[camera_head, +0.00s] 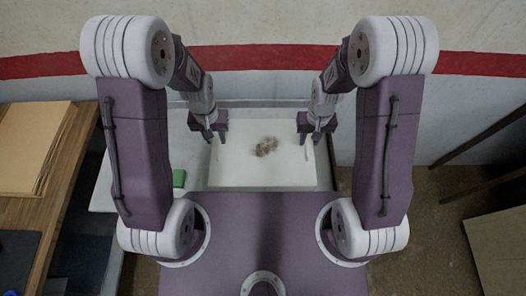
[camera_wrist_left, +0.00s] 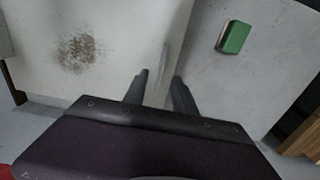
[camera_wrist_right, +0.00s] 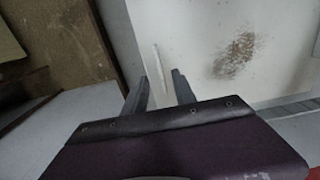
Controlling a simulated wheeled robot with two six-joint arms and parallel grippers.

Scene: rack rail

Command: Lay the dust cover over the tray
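A flat white panel (camera_head: 240,175) with a brown speckled patch (camera_head: 265,147) lies between my arms. I cannot tell whether it is the dust cover or the tray; no second such piece shows clearly. A thin pale strip (camera_head: 219,154) runs near its left edge and another strip (camera_head: 306,152) near its right edge. My left gripper (camera_head: 215,138) is over the left edge, open and empty, with the left strip (camera_wrist_left: 164,58) just beyond its fingertips. My right gripper (camera_head: 315,138) is over the right edge, open and empty, near the right strip (camera_wrist_right: 158,62).
A green sponge-like block (camera_head: 179,178) sits on the pale surface left of the panel. A wooden table (camera_head: 68,185) with a brown board (camera_head: 32,145) stands at the far left. A wall with a red stripe (camera_head: 265,57) closes the back. A board (camera_head: 500,250) lies at right.

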